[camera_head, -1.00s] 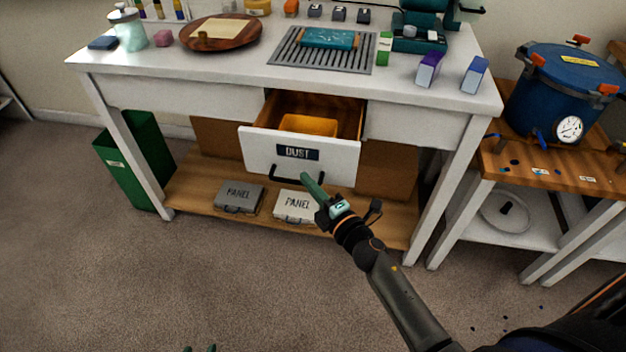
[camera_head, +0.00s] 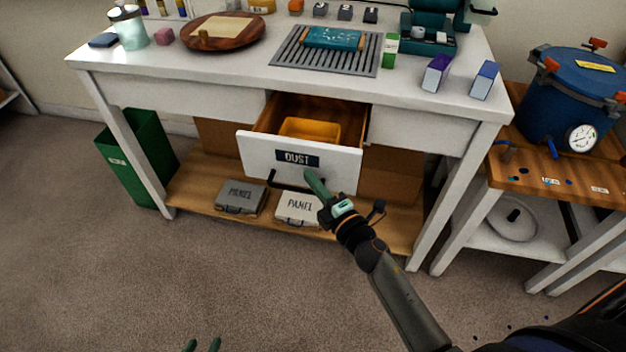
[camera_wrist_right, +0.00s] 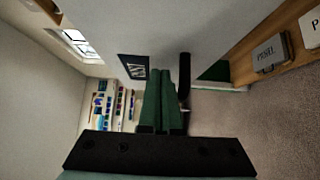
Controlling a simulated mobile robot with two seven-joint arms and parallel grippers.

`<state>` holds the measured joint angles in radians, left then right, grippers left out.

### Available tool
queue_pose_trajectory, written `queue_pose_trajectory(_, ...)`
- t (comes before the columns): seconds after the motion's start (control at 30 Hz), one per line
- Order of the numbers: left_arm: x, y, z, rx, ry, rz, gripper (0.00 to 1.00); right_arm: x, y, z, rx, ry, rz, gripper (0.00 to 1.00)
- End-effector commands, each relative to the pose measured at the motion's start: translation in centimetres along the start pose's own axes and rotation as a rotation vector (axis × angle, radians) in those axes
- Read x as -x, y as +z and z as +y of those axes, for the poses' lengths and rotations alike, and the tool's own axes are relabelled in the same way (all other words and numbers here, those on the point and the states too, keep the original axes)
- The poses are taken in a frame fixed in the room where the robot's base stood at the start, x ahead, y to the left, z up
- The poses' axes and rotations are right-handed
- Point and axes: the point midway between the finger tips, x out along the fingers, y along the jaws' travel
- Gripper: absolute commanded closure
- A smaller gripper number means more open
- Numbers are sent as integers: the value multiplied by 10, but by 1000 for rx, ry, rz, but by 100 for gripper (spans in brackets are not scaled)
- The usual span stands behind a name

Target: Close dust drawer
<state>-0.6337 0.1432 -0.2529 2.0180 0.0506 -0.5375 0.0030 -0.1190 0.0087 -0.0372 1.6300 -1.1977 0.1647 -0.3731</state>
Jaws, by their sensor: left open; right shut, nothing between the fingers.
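The dust drawer (camera_head: 262,160) stands pulled out of the white workbench. Its white front carries a dark "DUST" label (camera_head: 297,159) and a black bar handle (camera_head: 285,182). A yellow bin (camera_head: 310,130) sits inside. My right gripper (camera_head: 314,180) is shut and empty, with green fingertips close to the drawer front, beside the handle's right part. In the right wrist view the shut fingers (camera_wrist_right: 162,100) lie by the label and the dark handle (camera_wrist_right: 184,78); I cannot tell whether they touch. My left gripper (camera_head: 203,346) is open, only its tips showing at the bottom edge.
The bench top (camera_head: 190,75) holds a wooden plate, a grey rack and small boxes. Two panel cases (camera_head: 240,197) lie on the lower shelf under the drawer. A green bin (camera_head: 150,150) stands left. A side table with a blue pressure pot (camera_head: 575,95) stands right. The floor in front is clear.

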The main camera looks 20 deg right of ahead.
Motion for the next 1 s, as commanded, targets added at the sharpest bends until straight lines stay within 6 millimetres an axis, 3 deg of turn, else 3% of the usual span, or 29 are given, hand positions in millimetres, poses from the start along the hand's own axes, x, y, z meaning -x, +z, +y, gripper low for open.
queue_pose_trajectory(0.27,-1,1,0,0,0,0,50,-17,18,0,4,1,-1,100)
queue_pose_trajectory(0.7,-13,12,-4,-2,-4,12,50,-90,91,-2,5,2,-3,100)
queue_pose_trajectory(1.0,-20,25,-7,-1,-9,5,50,-121,123,-1,2,1,-2,100)
